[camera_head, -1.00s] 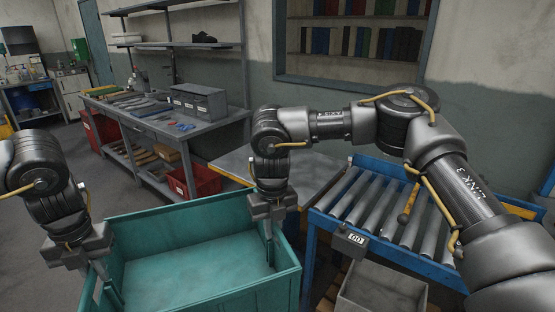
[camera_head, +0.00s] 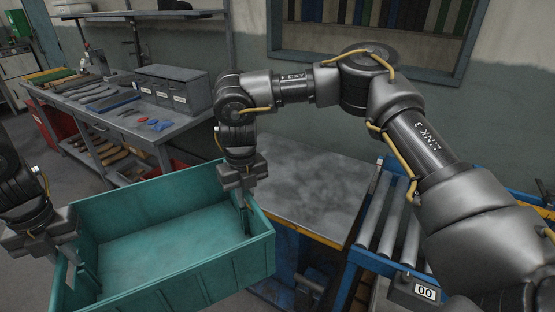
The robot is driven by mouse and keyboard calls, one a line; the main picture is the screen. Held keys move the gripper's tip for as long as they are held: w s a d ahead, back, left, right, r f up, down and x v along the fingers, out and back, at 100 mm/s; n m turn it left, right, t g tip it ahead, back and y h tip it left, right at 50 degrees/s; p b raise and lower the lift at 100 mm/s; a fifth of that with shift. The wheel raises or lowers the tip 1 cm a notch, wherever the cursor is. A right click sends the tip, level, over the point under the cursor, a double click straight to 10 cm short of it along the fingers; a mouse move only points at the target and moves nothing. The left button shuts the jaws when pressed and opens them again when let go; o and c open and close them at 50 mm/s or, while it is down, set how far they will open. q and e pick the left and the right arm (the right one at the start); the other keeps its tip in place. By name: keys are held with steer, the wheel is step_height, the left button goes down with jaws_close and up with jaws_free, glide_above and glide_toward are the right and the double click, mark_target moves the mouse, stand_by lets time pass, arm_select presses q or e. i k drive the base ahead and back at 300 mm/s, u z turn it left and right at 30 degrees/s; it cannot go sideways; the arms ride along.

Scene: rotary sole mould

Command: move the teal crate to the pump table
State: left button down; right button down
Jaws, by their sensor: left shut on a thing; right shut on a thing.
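The teal crate (camera_head: 190,286) is open-topped and looks empty. It hangs in front of me at the lower left, held between my two grippers. My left gripper (camera_head: 72,272) is shut on its left wall, and the arm partly covers that end. My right gripper (camera_head: 246,218) is shut on its right wall. A grey-topped table (camera_head: 305,190) with a yellow front edge stands just beyond and right of the crate. I cannot tell for certain that it is the pump table. The crate hides its left part.
A blue roller conveyor (camera_head: 395,225) stands right of the grey-topped table, with a box marked 00 (camera_head: 424,292) at its front. A workbench (camera_head: 120,125) with tools and grey drawers stands at the back left. The grey tabletop is clear where visible.

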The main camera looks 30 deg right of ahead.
mark_target(293, 172)
steer(key=i, duration=1.7)
steer(key=z, duration=2)
